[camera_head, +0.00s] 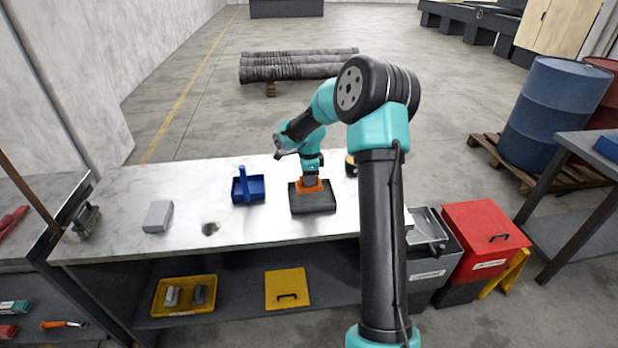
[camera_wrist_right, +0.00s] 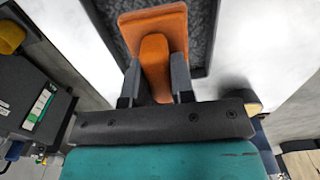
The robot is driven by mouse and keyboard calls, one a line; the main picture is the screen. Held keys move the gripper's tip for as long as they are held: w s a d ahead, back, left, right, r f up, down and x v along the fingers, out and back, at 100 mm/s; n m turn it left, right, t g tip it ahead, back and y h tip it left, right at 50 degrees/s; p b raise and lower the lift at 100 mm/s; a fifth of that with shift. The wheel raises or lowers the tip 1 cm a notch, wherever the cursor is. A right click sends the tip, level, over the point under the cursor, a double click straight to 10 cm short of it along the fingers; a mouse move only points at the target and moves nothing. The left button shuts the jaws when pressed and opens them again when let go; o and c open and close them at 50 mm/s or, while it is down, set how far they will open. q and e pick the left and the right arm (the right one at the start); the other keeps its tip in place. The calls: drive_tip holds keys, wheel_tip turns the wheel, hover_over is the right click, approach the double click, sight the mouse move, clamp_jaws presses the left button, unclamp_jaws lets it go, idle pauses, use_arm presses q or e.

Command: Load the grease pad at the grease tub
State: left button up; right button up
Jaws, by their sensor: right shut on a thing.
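My right gripper (camera_head: 312,174) is shut on the handle of an orange pad (camera_head: 310,185), which I take for the grease pad. In the right wrist view the two fingers (camera_wrist_right: 156,80) stand on either side of the orange handle, with the flat orange plate (camera_wrist_right: 140,27) beyond. The pad is over a shallow dark tray (camera_head: 313,206) on the bench, likely the grease tub. Its rough dark inside (camera_wrist_right: 198,40) shows beside the plate. I cannot tell whether the pad touches it. The pad's underside is hidden. My left gripper is not in view.
A blue caddy (camera_head: 248,188) stands left of the tray. A grey block (camera_head: 157,216) and a round dark hole (camera_head: 210,228) are farther left on the bench (camera_head: 265,227). A round yellow-and-black thing (camera_head: 351,165) is partly hidden behind my arm. Bare bench surrounds the tray's left and front.

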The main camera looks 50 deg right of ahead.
drive_tip(key=d+r+m, duration=0.3)
drive_tip(key=d+m, duration=0.1)
drive_tip(key=d, duration=0.9)
drive_tip(key=s+d+r+m, duration=0.1)
drive_tip(key=d+r+m, duration=0.2)
drive_tip(key=d, duration=1)
drive_tip(key=shift+s+d+m, duration=0.2)
drive_tip(key=shift+d+m, duration=0.2)
drive_tip(key=shift+m, duration=0.6)
drive_tip(key=shift+f, duration=3)
drive_tip(key=shift+f, duration=0.6)
wheel_tip(320, 180, up, 7)
drive_tip(key=shift+r, duration=0.1)
